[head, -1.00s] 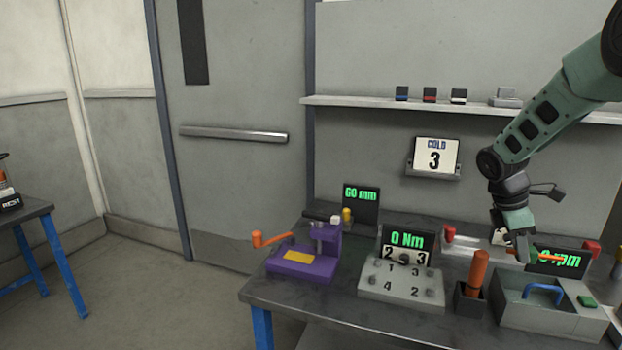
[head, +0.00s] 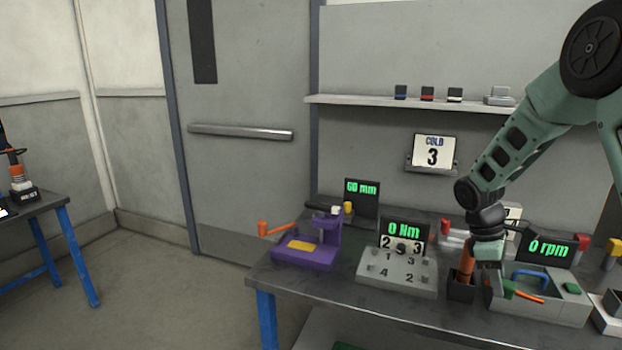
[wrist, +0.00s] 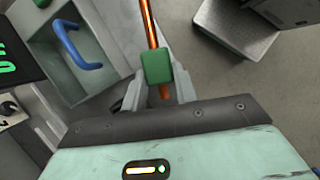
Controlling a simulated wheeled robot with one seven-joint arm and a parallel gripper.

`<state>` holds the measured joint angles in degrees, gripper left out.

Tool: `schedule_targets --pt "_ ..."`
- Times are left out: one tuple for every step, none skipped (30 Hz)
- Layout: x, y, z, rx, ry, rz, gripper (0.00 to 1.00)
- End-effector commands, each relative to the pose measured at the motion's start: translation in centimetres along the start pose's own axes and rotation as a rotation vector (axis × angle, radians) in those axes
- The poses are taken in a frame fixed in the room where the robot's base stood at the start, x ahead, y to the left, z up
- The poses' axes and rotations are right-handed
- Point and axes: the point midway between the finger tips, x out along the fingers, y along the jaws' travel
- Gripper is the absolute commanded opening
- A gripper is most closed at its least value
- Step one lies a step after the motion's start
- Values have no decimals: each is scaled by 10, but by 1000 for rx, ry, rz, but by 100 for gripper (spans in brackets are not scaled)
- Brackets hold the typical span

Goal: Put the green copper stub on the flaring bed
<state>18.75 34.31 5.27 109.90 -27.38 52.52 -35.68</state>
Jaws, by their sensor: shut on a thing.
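The green copper stub is a thin copper tube (wrist: 150,25) with a green block (wrist: 157,67) around it. My gripper (wrist: 158,88) is shut on it, and the tube sticks out beyond the fingers. In the head view the stub (head: 528,296) shows in front of the grey box, its green block (head: 509,289) at my gripper (head: 503,284). A purple tool (head: 306,257) with an orange crank and yellow plate stands at the bench's left end, away from my gripper. It may be the flaring bed; no label shows.
A grey box (head: 540,308) with a blue handle is beside my gripper. An orange-handled thing in a dark holder (head: 460,290) stands just left. A numbered grey block (head: 397,272) lies between that and the purple tool. Displays stand behind. The bench's front strip (head: 345,291) is clear.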

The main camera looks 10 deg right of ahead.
Motion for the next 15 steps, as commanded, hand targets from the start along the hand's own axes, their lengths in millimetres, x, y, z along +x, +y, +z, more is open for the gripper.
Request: schedule_targets --pt "9 -11 -13 37 -2 -20 2" --pt "13 -17 -19 64 -3 -32 2" --pt "21 -27 -29 107 -4 -51 2" --pt "27 -35 -37 143 -5 -66 2" --pt "33 -43 -46 179 -5 -81 2" --pt "41 -55 -58 232 -7 -104 2" --pt "48 -63 -67 270 -6 -119 2" --pt "53 -71 -75 310 -6 -135 2" --pt "61 -80 -86 359 -5 -155 2" --pt "66 -87 -93 392 -5 -168 2" --pt "71 -94 -100 426 -6 -181 2" --pt "76 -101 -108 463 -4 -196 2" --pt "81 -107 -114 492 -5 -208 2" --pt "85 -112 -120 518 -4 -217 2" --pt "89 -118 -127 549 -3 -230 2"
